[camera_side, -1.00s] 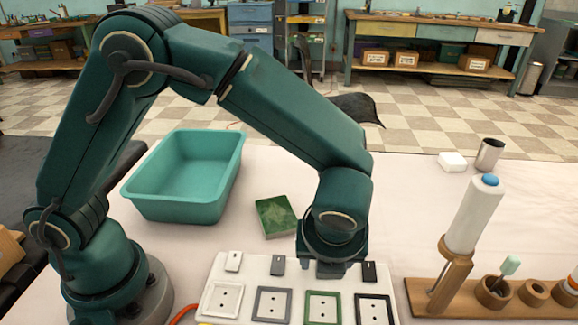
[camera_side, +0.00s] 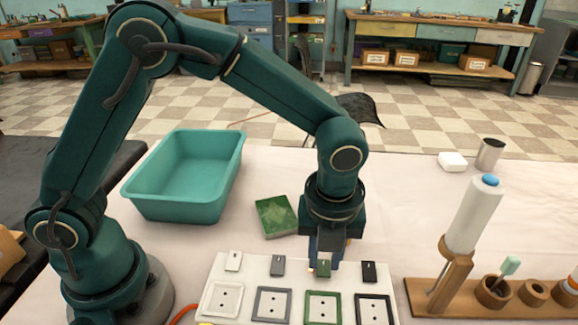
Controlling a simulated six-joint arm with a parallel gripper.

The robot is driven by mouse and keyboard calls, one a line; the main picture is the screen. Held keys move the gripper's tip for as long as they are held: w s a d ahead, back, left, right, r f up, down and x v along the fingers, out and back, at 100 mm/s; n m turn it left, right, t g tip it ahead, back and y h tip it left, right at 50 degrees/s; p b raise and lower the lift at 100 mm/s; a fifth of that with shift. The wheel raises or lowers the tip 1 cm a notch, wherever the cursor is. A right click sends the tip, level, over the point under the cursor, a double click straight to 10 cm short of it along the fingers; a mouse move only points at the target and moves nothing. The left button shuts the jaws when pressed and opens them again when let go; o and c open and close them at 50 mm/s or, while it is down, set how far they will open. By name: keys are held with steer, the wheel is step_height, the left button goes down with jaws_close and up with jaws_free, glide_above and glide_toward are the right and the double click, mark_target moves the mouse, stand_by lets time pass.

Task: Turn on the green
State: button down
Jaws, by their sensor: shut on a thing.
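A white switch panel (camera_side: 230,292) lies on the table in front of me. It has a row of small switches along its back: white, grey, green and black, each with a matching framed socket before it. The green-framed socket (camera_side: 323,307) is third from the left. The green switch (camera_side: 322,268) stands behind it, partly hidden by my fingers. My gripper (camera_side: 323,262) points down at that switch, its jaws closed around it. Whether the switch is flipped is hard to tell.
A teal tub (camera_side: 180,190) and a green block (camera_side: 276,216) lie behind the panel. A wooden rack (camera_side: 450,298) with a white cylinder (camera_side: 472,215) stands at the right. A white bar (camera_side: 452,161) and metal cup (camera_side: 489,154) are at back right. Table between is clear.

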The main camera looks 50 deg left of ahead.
mark_target(323, 271)
steer(key=c, duration=0.7)
jaws_free()
steer(key=shift+s+d+r, duration=0.15)
steer(key=shift+r, duration=1.1)
steer(key=shift+s+d+r, duration=0.1)
steer(key=shift+s+r, duration=0.05)
steer(key=shift+r, duration=1.1)
